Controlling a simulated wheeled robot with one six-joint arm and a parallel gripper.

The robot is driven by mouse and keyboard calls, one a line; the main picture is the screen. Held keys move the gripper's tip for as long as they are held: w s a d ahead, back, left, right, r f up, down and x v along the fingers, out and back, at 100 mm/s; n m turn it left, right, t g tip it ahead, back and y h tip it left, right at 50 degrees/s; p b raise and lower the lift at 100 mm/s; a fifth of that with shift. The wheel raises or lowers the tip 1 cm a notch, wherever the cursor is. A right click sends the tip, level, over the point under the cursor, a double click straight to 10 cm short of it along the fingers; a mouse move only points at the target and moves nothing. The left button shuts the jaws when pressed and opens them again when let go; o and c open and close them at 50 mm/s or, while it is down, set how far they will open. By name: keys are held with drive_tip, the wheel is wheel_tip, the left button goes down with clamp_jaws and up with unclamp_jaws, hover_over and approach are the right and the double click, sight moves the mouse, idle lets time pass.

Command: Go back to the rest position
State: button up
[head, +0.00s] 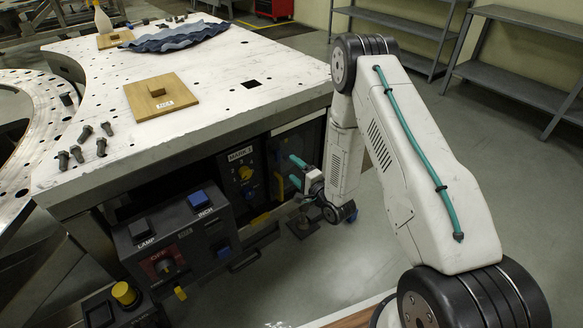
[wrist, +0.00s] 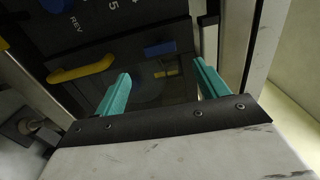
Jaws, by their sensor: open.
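My gripper (head: 295,172) is at the front side of the white worktable (head: 225,75), below its top edge, with its two teal fingers pointing at the dark panel marked MARK (head: 243,174). In the wrist view my gripper (wrist: 160,92) shows its fingers wide apart with nothing between them. Behind them are a dark panel face (wrist: 110,35), a yellow handle (wrist: 82,69) and a blue part (wrist: 160,48). I cannot tell whether the fingertips touch the panel. My arm reaches up from the lower right and bends down to the gripper.
A control box (head: 175,240) with LAMP and INCH buttons juts out left of the gripper. Grey shelves (head: 520,85) stand at the back right; open floor lies between.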

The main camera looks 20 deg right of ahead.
idle(0.4)
drive_tip(key=s+d+f+n+g+h, duration=0.1)
drive_tip(key=s+f+n+g+h, duration=0.2)
drive_tip(key=f+g, duration=0.45)
drive_tip(key=s+d+r+n+g+h, duration=0.1)
drive_tip(key=s+d+n+g+h, duration=0.15)
drive_tip(key=s+n+g, duration=0.2)
drive_tip(key=s+a+r+n+g, duration=0.1)
drive_tip(key=s+r+n, duration=0.1)
drive_tip(key=s+r, duration=0.9)
drive_tip(key=s+a+r+n+g, duration=0.1)
drive_tip(key=s+r+n, duration=0.1)
drive_tip(key=s+r, duration=0.9)
drive_tip(key=s+a+r+n+g, duration=0.1)
drive_tip(key=s+r+n, duration=0.2)
drive_tip(key=s+r, duration=0.8)
wheel_tip(320, 180, up, 10)
drive_tip(key=shift+a+r+g, duration=0.1)
drive_tip(key=shift+a+g, duration=0.05)
drive_tip(key=shift+g, duration=0.25)
drive_tip(key=shift+s, duration=0.1)
